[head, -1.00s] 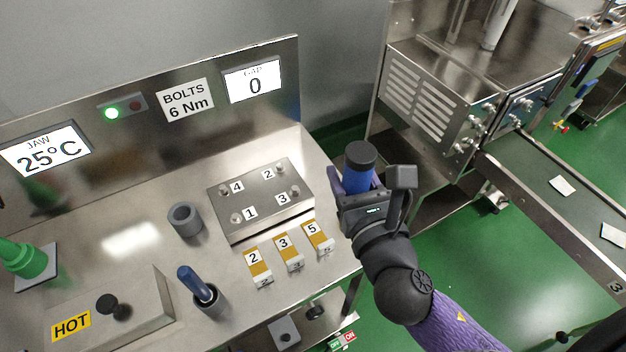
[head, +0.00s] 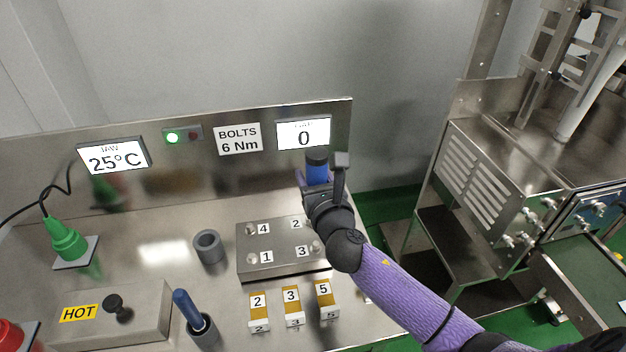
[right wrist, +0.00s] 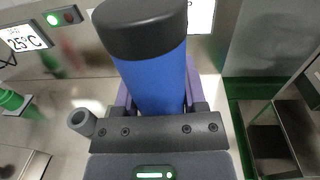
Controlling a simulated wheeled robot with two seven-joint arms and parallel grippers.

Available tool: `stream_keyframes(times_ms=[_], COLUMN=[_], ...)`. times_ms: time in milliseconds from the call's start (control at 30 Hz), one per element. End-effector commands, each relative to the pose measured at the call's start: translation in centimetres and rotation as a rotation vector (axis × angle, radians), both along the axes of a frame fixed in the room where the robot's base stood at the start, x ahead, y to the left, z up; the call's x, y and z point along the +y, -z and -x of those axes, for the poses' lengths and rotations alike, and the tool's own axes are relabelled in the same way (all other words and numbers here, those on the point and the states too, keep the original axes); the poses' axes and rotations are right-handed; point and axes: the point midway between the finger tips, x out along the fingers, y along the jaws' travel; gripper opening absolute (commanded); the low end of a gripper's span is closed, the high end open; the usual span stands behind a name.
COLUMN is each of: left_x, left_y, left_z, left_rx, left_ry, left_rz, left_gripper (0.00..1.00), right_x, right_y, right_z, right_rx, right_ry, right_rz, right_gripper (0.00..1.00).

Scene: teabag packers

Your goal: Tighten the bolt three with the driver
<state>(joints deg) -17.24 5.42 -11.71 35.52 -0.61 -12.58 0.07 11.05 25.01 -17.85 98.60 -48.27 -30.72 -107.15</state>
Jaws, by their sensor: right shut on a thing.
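My right gripper (head: 318,190) is shut on the driver (head: 317,168), a thick blue cylinder with a black cap. It holds the driver upright above the back right corner of the metal block (head: 258,268). The driver also fills the middle of the right wrist view (right wrist: 155,75); its lower end is hidden by the gripper. Bolt three (head: 316,246) stands at the block's front right, beside its label 3, close to my right wrist. Bolts one and four stand on the left side. Bolt two is partly hidden by my gripper. My left gripper is not in view.
A grey empty cup (head: 209,247) stands left of the block. A blue-handled tool (head: 188,308) stands in another holder. The HOT box (head: 145,318) is front left. The panel with a 0 display (head: 303,134) rises behind.

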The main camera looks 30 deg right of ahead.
Motion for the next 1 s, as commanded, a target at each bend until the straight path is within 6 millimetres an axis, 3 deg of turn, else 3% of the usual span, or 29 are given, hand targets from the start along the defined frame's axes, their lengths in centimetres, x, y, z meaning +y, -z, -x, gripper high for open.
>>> stream_keyframes(times_ms=[100,500,1000], left_x=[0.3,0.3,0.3], left_y=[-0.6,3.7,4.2], left_z=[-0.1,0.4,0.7], left_rx=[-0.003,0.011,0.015], left_ry=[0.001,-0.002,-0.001], left_rz=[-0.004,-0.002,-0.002], left_gripper=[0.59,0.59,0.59], right_x=[0.0,0.0,0.0], right_y=[-0.3,5.1,5.7], right_z=[0.0,0.0,0.0], right_rx=[0.000,0.001,-0.001], right_ry=[0.000,0.000,0.000], right_rz=[0.000,0.000,0.000], right_gripper=[0.00,0.00,0.00])
